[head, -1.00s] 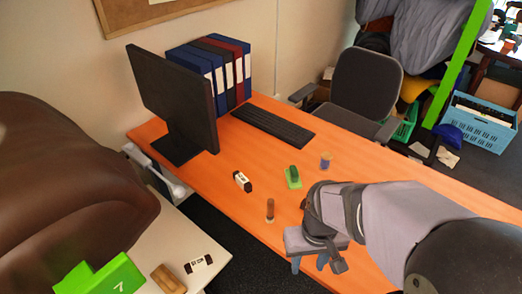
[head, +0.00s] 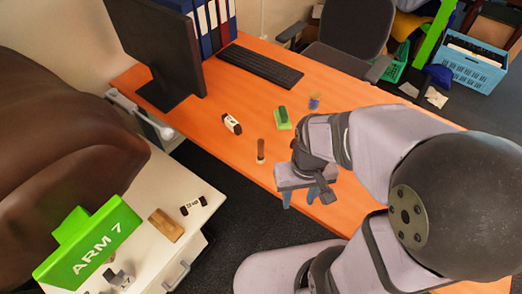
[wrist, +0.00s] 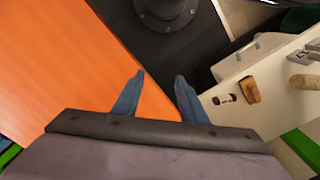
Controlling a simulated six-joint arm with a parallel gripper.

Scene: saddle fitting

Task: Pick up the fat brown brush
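A short brown upright cylinder (head: 261,150) with a dark top stands on the orange desk; it may be the fat brown brush, but I cannot tell for sure. A flat tan-brown wooden block (head: 166,225) lies on the white cabinet top and also shows in the wrist view (wrist: 249,90). A tan, rough-looking roll (wrist: 305,82) lies at the right of the wrist view. My gripper (head: 301,198) is near the desk's front edge, right of the brown cylinder and apart from it. Its blue fingers (wrist: 160,77) are spread and empty.
The desk (head: 225,155) holds a black-and-white object (head: 232,124), a green block (head: 282,120), a small blue item (head: 314,102), a monitor (head: 160,50) and a keyboard (head: 260,65).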

